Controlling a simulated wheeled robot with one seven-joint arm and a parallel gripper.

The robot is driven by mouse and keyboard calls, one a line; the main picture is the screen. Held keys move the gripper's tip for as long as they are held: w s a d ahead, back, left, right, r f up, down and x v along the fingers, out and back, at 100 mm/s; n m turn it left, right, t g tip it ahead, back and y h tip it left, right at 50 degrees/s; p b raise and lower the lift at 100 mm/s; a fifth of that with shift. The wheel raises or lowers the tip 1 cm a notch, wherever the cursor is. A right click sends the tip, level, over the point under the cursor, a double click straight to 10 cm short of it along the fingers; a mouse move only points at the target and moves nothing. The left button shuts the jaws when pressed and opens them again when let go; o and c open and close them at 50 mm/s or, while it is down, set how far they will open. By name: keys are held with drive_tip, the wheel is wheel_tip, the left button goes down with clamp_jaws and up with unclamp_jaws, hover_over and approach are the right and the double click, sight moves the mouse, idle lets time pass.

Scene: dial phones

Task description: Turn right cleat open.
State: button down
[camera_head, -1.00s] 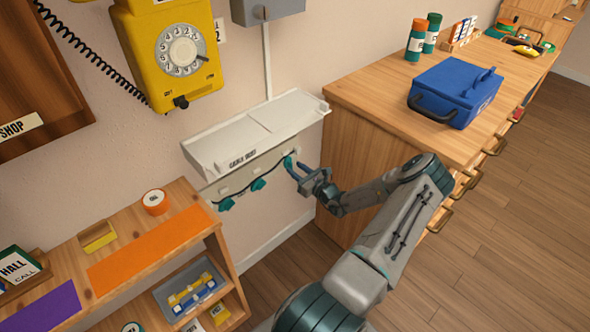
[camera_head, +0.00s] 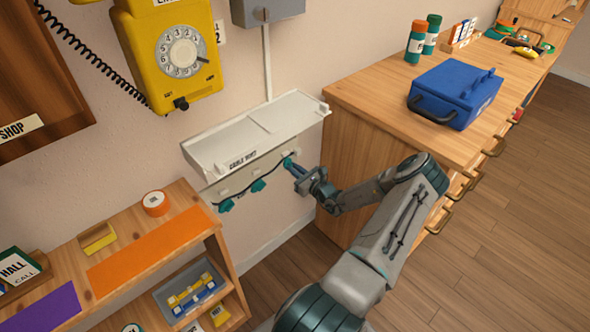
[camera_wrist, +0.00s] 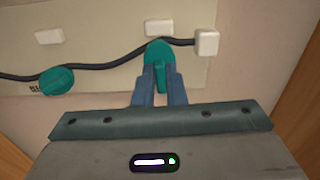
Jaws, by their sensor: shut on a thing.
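The right cleat (camera_wrist: 159,56) is a teal knob on the pale cable board (camera_wrist: 110,94) under the white shelf. A dark cable runs past it. In the wrist view its handle points down, between my fingers. It also shows in the head view (camera_head: 288,162), at the right end of the board. My gripper (camera_wrist: 160,82) is shut on this cleat, with one blue finger on each side. In the head view my gripper (camera_head: 292,168) reaches the board from the right. The middle cleat (camera_head: 258,185) and left cleat (camera_head: 226,205) are apart from it.
The white shelf (camera_head: 225,148) juts out just above the cleats. A wooden counter (camera_head: 350,90) with a blue case (camera_head: 455,92) stands close on the right. A low wooden shelf unit (camera_head: 215,222) is at lower left. A yellow phone (camera_head: 150,50) hangs above.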

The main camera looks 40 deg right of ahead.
drive_tip(key=n, duration=0.7)
drive_tip(key=f+n, duration=0.1)
drive_tip(key=n, duration=0.7)
drive_tip(key=a+n+b, duration=0.1)
drive_tip(key=n, duration=0.7)
drive_tip(key=shift+f, duration=0.4)
drive_tip(key=shift+n, duration=0.3)
drive_tip(key=c, duration=1.5)
unclamp_jaws()
